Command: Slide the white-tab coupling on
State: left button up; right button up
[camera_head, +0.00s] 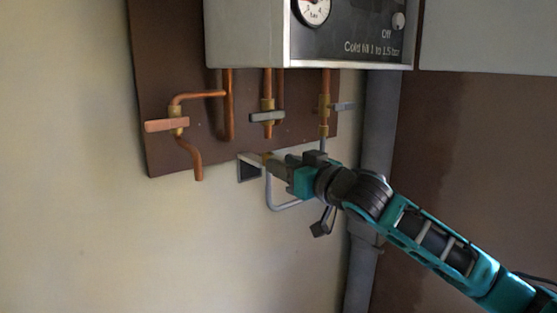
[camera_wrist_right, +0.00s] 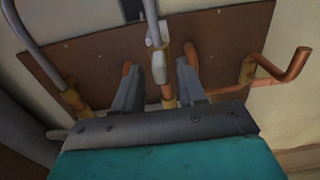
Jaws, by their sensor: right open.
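The white-tab coupling (camera_wrist_right: 156,38) shows in the right wrist view at the end of a grey hose (camera_wrist_right: 151,9). It lies in line with the middle copper pipe's brass end (camera_wrist_right: 166,88); I cannot tell whether it is seated on it. My right gripper (camera_wrist_right: 160,60) is open, its two copper-tipped fingers on either side of the pipe end and coupling, with gaps showing. In the head view the right gripper (camera_head: 268,160) is below the middle pipe and mostly hides the coupling. The hose loop (camera_head: 284,207) hangs below the gripper. My left gripper is not in view.
A boiler (camera_head: 330,45) with a gauge hangs above. The brown board (camera_head: 165,85) carries an orange-lever valve (camera_head: 166,125), a middle grey-lever valve (camera_head: 267,117) and a right grey-lever valve (camera_head: 343,106). A thick grey pipe (camera_head: 377,120) stands at right. The lower left wall is clear.

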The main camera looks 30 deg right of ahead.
jog(key=shift+w+a, duration=0.1)
jog(key=shift+w, duration=1.15)
jog(key=shift+c, duration=0.3)
grip_shut()
